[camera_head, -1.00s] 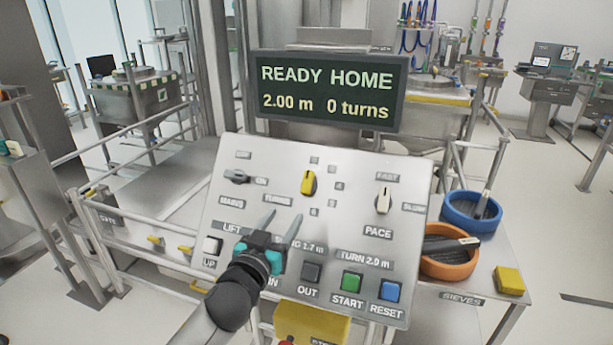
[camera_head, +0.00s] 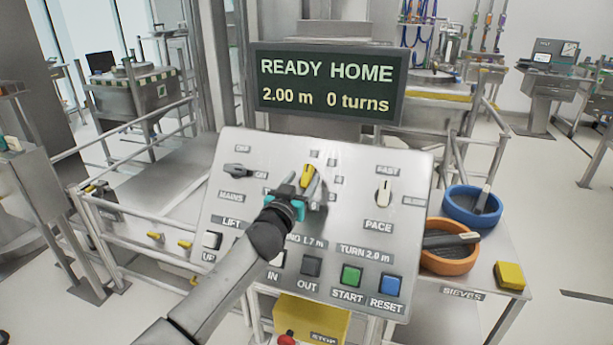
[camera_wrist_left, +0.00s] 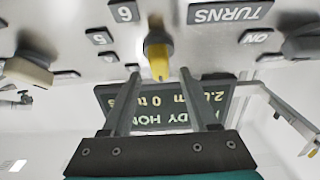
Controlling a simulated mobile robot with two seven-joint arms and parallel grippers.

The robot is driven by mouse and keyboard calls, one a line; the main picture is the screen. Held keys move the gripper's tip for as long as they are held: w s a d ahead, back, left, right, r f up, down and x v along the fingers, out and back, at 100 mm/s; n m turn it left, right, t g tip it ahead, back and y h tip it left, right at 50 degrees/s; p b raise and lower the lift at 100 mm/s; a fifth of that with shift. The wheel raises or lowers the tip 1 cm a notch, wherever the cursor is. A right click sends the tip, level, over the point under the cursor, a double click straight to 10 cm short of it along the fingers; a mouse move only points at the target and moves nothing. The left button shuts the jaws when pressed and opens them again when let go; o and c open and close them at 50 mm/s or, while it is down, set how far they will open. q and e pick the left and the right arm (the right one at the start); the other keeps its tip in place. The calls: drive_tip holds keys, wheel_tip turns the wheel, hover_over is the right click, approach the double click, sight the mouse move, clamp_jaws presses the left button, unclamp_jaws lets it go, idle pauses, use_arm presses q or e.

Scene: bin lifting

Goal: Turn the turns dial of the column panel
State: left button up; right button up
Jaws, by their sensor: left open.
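The column panel (camera_head: 235,205) is a tilted grey board with dials and buttons. The yellow turns dial (camera_head: 308,174) is at its upper middle, between small number labels. My left gripper (camera_head: 306,186) is at the dial, with its fingers apart near the dial's lower part. In the left wrist view the yellow dial (camera_wrist_left: 157,55) lies ahead of and between the two open fingertips (camera_wrist_left: 158,75); I cannot tell whether they touch it. The display (camera_head: 328,87) above reads READY HOME, 2.00 m, 0 turns. My right gripper is not in view.
The mains dial (camera_head: 237,171) is left of the turns dial and the white pace dial (camera_head: 383,193) is right of it. Lower are the START button (camera_head: 350,276), the RESET button (camera_head: 390,285) and a yellow STOP box (camera_head: 318,318). Sieves (camera_head: 472,206) stand on a side table.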

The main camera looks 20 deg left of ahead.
sight(306, 175)
use_arm(q)
drive_tip(key=shift+w+d+b, duration=0.1)
drive_tip(key=shift+w+b, duration=0.25)
drive_tip(key=shift+w, duration=1.35)
clamp_jaws()
